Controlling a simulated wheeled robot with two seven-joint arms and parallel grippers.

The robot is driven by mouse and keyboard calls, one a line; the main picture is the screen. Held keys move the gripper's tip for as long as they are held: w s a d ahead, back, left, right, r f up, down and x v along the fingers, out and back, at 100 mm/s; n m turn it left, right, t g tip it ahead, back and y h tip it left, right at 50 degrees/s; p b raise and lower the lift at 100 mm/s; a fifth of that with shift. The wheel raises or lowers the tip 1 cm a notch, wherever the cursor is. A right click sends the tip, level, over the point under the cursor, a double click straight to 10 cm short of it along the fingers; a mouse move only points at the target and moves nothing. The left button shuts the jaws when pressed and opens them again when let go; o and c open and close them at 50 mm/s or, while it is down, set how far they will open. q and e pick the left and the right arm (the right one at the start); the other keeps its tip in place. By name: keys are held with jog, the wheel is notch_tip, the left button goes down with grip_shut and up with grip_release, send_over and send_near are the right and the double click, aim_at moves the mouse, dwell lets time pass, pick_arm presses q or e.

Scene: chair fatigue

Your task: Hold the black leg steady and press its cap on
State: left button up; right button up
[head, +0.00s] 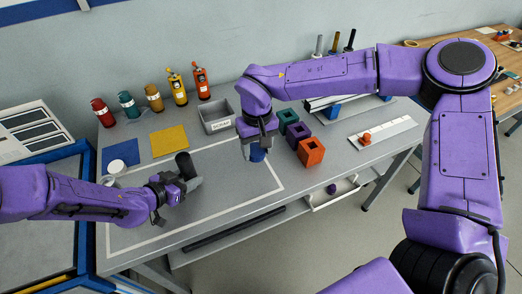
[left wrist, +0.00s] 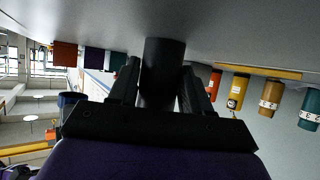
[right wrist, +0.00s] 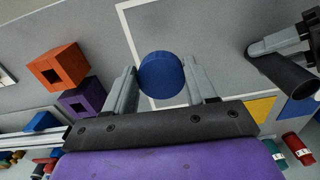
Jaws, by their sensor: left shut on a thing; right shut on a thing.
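The black leg (head: 185,164) is a short dark cylinder, tilted, in my left gripper (head: 178,186) at the middle of the table. In the left wrist view the leg (left wrist: 163,72) stands between the two fingers, which are shut on it. My right gripper (head: 258,143) points down and is shut on a round blue cap (head: 257,155). In the right wrist view the cap (right wrist: 161,74) sits between the fingertips. The leg (right wrist: 284,76) shows at the right there, well apart from the cap. I cannot tell whether the cap touches the table.
Orange (head: 311,151), purple (head: 298,134) and teal (head: 287,119) blocks stand right of my right gripper. A grey bin (head: 216,117) and several bottles (head: 153,97) line the back. Yellow (head: 169,140) and blue (head: 122,152) mats lie behind the leg. The white-outlined area (head: 225,185) between the grippers is clear.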

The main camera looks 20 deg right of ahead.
jog(key=shift+m+g, duration=0.3)
jog(key=shift+m, duration=0.5)
jog(key=w+a+r, duration=0.1)
jog(key=w+a, duration=0.1)
jog(key=a, duration=0.1)
jog(key=w+a+r, duration=0.1)
jog(key=w+a, duration=0.1)
jog(key=a, duration=0.1)
jog(key=w+a+r, duration=0.1)
jog(key=a+r, duration=0.1)
jog(key=a, duration=0.1)
jog(key=shift+w+r, duration=0.1)
jog(key=shift+w, duration=0.3)
pick_arm(q)
jog(key=shift+a, duration=0.1)
pick_arm(e)
notch_tip(320, 180, up, 3)
jog(key=m, duration=0.1)
send_over(182, 159)
jog(key=shift+g, duration=0.3)
notch_tip(182, 159, down, 2)
jog(key=shift+w+f, duration=0.1)
jog(key=shift+f, duration=0.85)
jog(key=shift+f, duration=0.35)
jog(key=shift+f, duration=1.15)
